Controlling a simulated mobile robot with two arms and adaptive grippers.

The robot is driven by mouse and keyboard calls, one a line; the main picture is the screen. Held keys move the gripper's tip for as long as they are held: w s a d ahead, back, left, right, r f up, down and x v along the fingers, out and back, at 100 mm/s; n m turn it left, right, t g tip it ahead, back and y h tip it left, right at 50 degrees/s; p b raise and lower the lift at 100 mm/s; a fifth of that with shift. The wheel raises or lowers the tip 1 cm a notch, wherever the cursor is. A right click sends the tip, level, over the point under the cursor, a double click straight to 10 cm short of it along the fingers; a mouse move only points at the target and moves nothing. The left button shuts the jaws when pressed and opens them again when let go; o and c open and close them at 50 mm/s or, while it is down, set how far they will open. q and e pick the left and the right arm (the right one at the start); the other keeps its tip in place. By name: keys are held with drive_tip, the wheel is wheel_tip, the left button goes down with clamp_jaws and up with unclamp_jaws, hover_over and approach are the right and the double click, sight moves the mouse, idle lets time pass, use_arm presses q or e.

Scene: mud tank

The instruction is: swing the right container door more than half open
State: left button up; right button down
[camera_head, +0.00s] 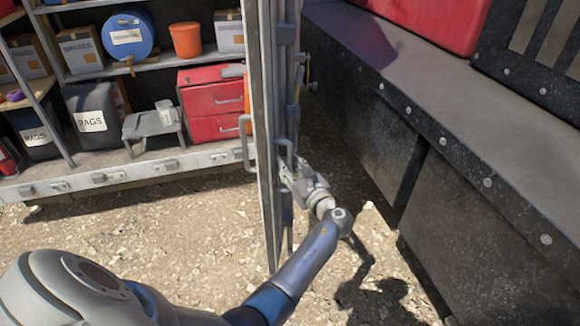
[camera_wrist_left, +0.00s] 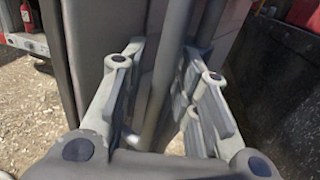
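The right container door (camera_head: 267,120) stands swung out from the container, seen almost edge-on in the head view. Its latch bars and handles are on its right-hand face. My left gripper (camera_head: 291,176) is at that face, at a vertical handle bar, at about mid-height of the visible door. In the left wrist view, my left gripper's fingers (camera_wrist_left: 163,92) stand apart with the grey handle bar (camera_wrist_left: 160,85) between them. Whether both fingers press on the bar is hard to tell. The door panel (camera_wrist_left: 85,40) fills the left of that view. My right gripper is not in view.
Left of the door is the container's open inside, with shelves, a red drawer box (camera_head: 210,112), a blue drum (camera_head: 128,35) and black bins (camera_head: 92,118). A long dark wall-like body (camera_head: 480,225) runs along the right. Gravel ground (camera_head: 150,245) lies clear in front.

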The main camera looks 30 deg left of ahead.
use_arm(q)
drive_tip(key=shift+d, duration=0.1)
drive_tip(key=v, duration=0.7)
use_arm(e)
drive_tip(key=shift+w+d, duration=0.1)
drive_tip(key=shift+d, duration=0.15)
use_arm(q)
drive_tip(key=shift+s+d, duration=0.1)
drive_tip(key=shift+d, duration=0.05)
